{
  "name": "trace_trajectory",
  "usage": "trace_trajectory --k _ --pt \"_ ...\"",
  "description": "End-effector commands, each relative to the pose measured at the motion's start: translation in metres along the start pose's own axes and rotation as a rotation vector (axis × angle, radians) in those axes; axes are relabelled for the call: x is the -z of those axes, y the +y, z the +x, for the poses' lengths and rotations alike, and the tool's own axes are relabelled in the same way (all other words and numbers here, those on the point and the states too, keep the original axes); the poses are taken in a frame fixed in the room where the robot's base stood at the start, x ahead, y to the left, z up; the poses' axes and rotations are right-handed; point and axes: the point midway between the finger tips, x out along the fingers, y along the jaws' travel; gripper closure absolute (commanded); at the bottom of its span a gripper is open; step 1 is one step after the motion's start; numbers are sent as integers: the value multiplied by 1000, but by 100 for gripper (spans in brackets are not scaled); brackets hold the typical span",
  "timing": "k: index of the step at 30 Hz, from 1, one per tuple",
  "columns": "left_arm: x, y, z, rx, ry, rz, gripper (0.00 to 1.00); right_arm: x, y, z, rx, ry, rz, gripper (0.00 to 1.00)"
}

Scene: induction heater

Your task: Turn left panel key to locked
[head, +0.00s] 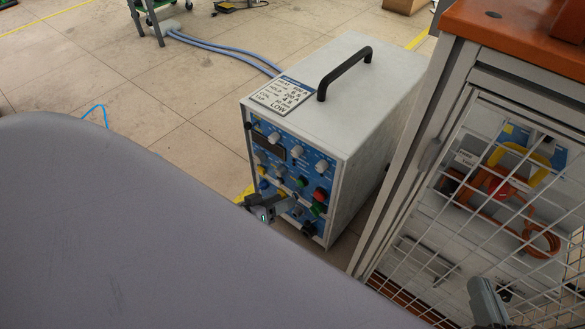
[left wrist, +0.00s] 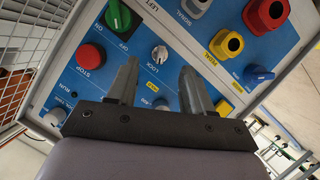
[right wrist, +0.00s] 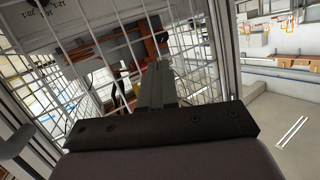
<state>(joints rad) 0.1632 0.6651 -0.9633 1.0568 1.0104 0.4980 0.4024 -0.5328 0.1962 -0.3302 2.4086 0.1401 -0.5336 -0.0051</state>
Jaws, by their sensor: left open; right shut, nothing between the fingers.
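The induction heater (head: 345,120) is a pale box with a blue front panel (head: 292,160) of knobs and buttons. In the left wrist view, a small silver round key switch (left wrist: 159,54) with a dark slot sits by the word LOCK, near a LEFT label. Its exact turn is hard to read. My left gripper (left wrist: 159,70) is open, its fingers to either side of that switch; I cannot tell whether they touch it. In the head view, the left gripper (head: 284,206) covers part of the lower panel. My right gripper (head: 486,289) is shut and empty, before the mesh cabinet.
A green knob (left wrist: 118,15), red STOP button (left wrist: 90,56) and blue knob (left wrist: 258,74) surround the switch. The mesh cabinet (head: 390,220) with an orange top (head: 520,25) stands right of the heater.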

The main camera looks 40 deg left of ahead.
Motion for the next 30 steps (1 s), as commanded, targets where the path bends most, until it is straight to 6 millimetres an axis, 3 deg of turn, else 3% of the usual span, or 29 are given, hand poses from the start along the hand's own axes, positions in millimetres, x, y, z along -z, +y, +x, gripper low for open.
trace_trajectory --k 3,9,19,20,24,30 --pt "-2 -1 21 -2 2 0 49 -5 5 -3 -18 26 -45 100" --pt "-1 -1 39 -1 0 1 49 -2 8 -8 -37 60 -98 100" --pt "-1 1 42 -1 -2 0 49 0 9 -9 -42 69 -111 100" --pt "-1 1 42 -1 -2 0 52 0 9 -9 -42 69 -111 100" --pt "-1 1 42 -1 -2 0 98 0 9 -9 -42 69 -110 100" --pt "0 1 42 0 -2 3 100 1 9 -9 -41 69 -109 100"
